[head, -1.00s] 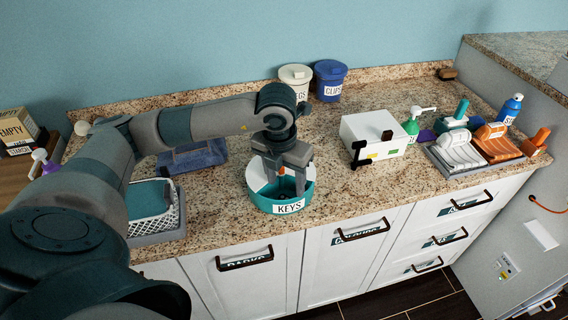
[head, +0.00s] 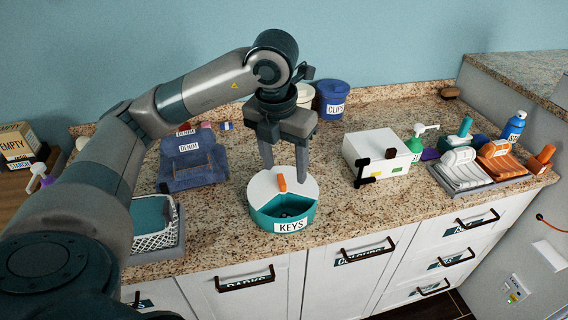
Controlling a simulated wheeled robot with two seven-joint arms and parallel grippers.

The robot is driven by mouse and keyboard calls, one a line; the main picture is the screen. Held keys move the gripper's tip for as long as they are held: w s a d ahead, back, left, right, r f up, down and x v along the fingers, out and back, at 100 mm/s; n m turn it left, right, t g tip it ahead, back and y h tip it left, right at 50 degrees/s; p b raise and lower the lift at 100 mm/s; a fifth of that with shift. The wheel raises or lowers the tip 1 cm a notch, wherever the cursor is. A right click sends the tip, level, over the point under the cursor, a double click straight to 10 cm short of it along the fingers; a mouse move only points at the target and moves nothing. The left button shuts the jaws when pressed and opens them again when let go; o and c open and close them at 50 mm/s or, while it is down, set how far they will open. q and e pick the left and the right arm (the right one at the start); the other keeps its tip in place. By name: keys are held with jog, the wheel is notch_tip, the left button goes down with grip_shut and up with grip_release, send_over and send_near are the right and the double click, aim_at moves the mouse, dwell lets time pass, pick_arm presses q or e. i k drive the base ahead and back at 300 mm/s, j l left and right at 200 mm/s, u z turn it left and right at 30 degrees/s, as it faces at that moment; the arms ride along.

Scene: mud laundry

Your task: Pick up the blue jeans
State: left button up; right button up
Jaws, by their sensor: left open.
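The blue jeans (head: 196,172) lie folded on the granite counter, left of the middle, with DENIM labels showing on and behind them. My arm covers part of their left side. My left gripper (head: 284,172) is open and empty, pointing down above the round teal KEYS bowl (head: 292,222), to the right of the jeans. Its fingers are apart, and an orange knob on the bowl's white half lid shows between them. My right gripper is not in view.
A white basket with a teal cloth (head: 157,243) stands at the counter's front left. A white box (head: 378,153) is right of the bowl. The blue CLIPS tub (head: 332,98) stands at the back. Bottles and trays fill the right end. Bare counter (head: 225,225) lies between basket and bowl.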

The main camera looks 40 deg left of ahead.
aim_at(190, 159)
jog(key=u, duration=1.5)
